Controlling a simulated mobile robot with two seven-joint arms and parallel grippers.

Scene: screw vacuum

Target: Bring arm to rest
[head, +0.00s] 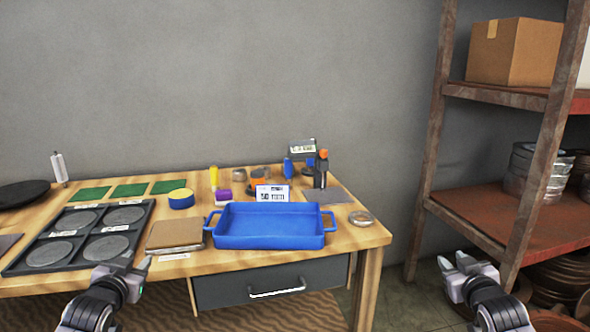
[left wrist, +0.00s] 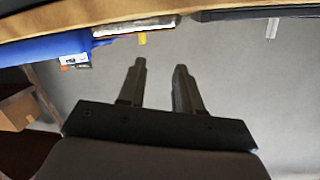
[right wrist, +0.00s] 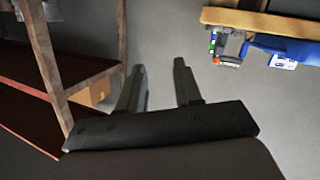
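My left gripper (head: 137,268) is at the front edge of the table, in front of the brown box-like pad and the black tray. In the left wrist view its two fingers (left wrist: 160,85) stand apart with nothing between them. My right gripper (head: 450,268) is off the right end of the table, in front of the shelf. In the right wrist view its two fingers (right wrist: 160,85) are also apart and empty. Both wrist views look upside down at the scene.
The wooden table (head: 345,235) bears a blue tray (head: 270,241), a black tray with round discs (head: 68,218), a brown pad (head: 176,234), and bottles and small items at the back. A drawer (head: 255,286) sits below. A rusty metal shelf (head: 470,225) stands at right.

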